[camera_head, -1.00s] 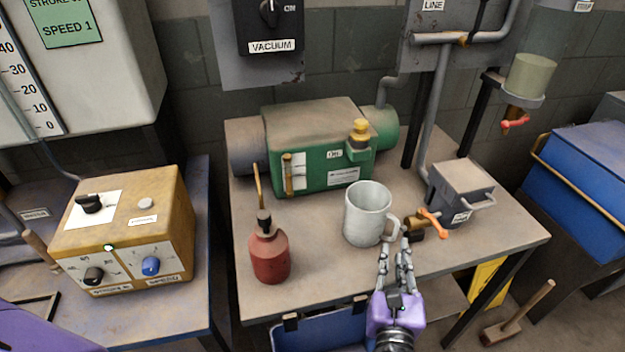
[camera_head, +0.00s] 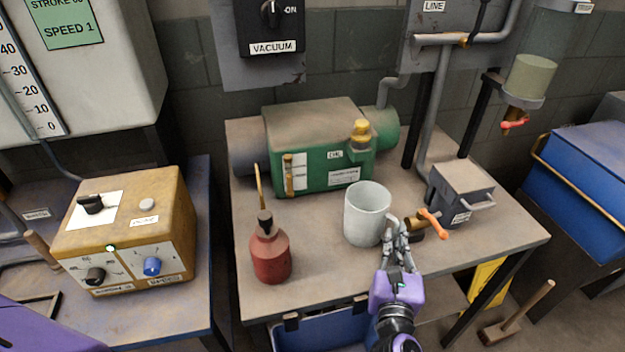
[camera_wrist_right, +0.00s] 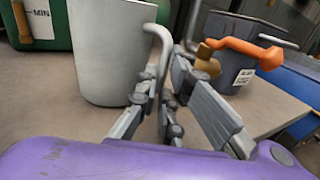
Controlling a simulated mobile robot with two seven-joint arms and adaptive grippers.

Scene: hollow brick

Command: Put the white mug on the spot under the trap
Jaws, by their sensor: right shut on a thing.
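The white mug (camera_head: 366,213) stands upright on the bench, its handle toward the lower right. My right gripper (camera_head: 398,232) is at the mug's handle, its fingers closed around it; the mug (camera_wrist_right: 108,55) and the gripper (camera_wrist_right: 165,90) also show in the right wrist view. The trap looks to be the grey box (camera_head: 460,192) with an orange-handled tap (camera_head: 433,223), right of the mug. A dark round spot (camera_head: 415,233) is partly visible under the tap, beside my fingers. My left gripper is out of view.
A red oil can (camera_head: 269,255) stands left of the mug. The green pump (camera_head: 318,150) is behind it. A grey pipe (camera_head: 436,110) rises behind the trap. The bench front between the oil can and my gripper is clear.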

